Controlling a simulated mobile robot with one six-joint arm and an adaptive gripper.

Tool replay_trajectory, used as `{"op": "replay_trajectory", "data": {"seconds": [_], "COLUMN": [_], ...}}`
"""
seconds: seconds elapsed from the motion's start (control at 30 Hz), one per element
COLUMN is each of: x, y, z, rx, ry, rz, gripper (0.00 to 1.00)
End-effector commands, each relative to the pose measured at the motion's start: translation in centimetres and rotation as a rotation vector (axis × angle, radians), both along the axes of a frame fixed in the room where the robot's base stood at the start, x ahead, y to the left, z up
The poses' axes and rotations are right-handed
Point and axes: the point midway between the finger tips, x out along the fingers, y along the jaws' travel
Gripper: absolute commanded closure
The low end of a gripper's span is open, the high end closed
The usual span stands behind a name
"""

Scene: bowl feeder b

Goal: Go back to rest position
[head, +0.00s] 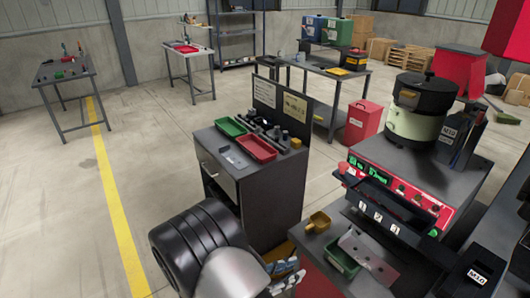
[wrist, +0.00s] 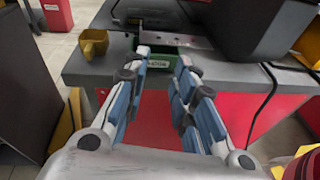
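My gripper (wrist: 163,60) is in the lower middle of the wrist view, its blue-padded fingers apart with nothing between them. In the head view my gripper (head: 288,273) shows at the bottom, partly hidden by my own arm. It is in front of the dark-topped, red-fronted machine bench (wrist: 225,72). A green bin (wrist: 158,60) on that bench shows beyond the fingertips; it also shows in the head view (head: 341,259). I cannot tell the exact gap to the bench edge.
A yellow scoop (head: 317,222) stands on the bench beside the green bin, near a metal plate (head: 369,258). A grey cabinet (head: 270,190) with a red tray (head: 257,149) stands behind my gripper. Open floor with a yellow line (head: 118,210) lies to the left.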

Motion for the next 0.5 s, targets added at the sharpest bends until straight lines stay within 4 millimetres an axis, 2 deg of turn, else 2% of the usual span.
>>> {"op": "replay_trajectory", "data": {"seconds": [0.27, 0.37, 0.5], "x": [-1.7, -3.0, -6.0], "y": [-3.8, -5.5, -8.1], "z": [5.4, 7.8, 11.4], "rx": [0.185, 0.288, 0.475], "ry": [-0.081, -0.128, -0.218], "rz": [-0.239, -0.362, -0.57], "gripper": [0.75, 0.75, 0.75]}}
